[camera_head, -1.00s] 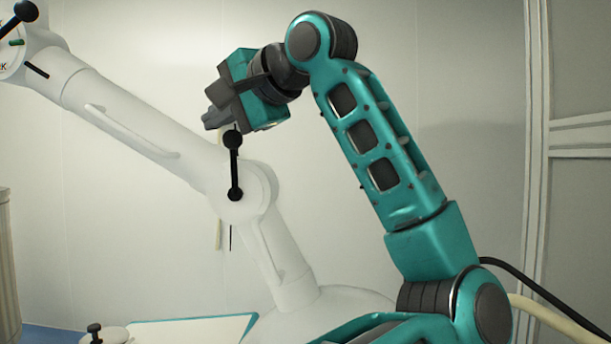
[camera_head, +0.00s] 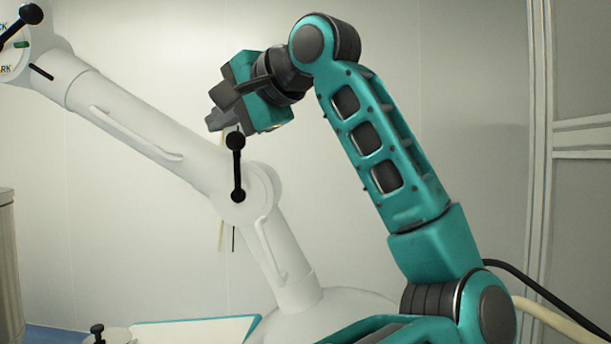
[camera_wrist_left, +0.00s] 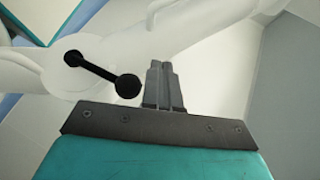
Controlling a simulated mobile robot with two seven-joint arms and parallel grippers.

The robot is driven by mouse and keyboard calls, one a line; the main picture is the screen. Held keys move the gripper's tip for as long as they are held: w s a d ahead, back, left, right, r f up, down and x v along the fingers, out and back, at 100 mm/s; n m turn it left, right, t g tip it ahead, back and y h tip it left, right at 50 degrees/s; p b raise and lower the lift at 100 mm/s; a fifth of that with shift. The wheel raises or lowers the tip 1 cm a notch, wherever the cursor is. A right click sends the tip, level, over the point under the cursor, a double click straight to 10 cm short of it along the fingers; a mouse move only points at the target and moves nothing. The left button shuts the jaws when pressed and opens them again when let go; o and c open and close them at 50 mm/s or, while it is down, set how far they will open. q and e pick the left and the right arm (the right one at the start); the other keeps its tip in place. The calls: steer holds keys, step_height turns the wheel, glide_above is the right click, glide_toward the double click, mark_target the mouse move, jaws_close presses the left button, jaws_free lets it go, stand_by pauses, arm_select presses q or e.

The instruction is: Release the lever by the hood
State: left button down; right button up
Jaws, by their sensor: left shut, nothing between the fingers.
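A black lever with a ball end (camera_head: 237,168) sits on the middle joint of a white jointed arm (camera_head: 150,125). It points almost straight up. In the left wrist view the same lever (camera_wrist_left: 95,68) has its ball end just left of my fingertips, with a narrow gap between. A second black lever (camera_head: 22,28) shows at the top left, partly cut off, on a white end piece with partial lettering. I cannot tell which lever is by the hood. My left gripper (camera_head: 218,118) is shut and empty, just above the middle lever. My right gripper is not in view.
A metal cylinder (camera_head: 8,265) stands at the left edge. A small black knob (camera_head: 97,331) and a pale panel with a teal edge (camera_head: 195,332) show at the bottom. A pale wall is behind, and a framed panel (camera_head: 580,200) at the right.

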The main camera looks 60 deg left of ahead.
arm_select(q)
steer(key=shift+r+p, duration=0.65)
steer(key=shift+r, duration=0.15)
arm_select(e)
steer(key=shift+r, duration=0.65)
arm_select(q)
steer(key=shift+r, duration=0.1)
